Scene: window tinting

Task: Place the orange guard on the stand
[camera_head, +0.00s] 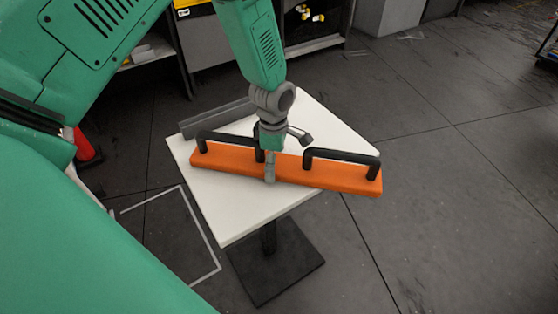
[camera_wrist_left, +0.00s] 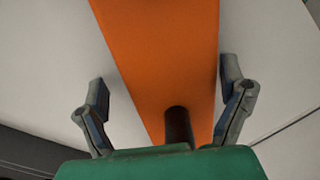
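The orange guard (camera_head: 325,178) is a long flat bar with two black handles. It lies across the white table (camera_head: 235,215), its right end reaching the table's right side. My left gripper (camera_head: 268,160) is over its middle, between the handles. In the left wrist view the open fingers (camera_wrist_left: 163,78) stand on either side of the orange guard (camera_wrist_left: 168,55), with gaps; one black handle (camera_wrist_left: 178,125) shows near the palm. A grey bar-like piece (camera_head: 215,117) lies behind the guard; I cannot tell whether it is the stand. My right gripper is not in view.
The table stands on a black pedestal base (camera_head: 275,265). The dark floor (camera_head: 450,220) to the right is clear.

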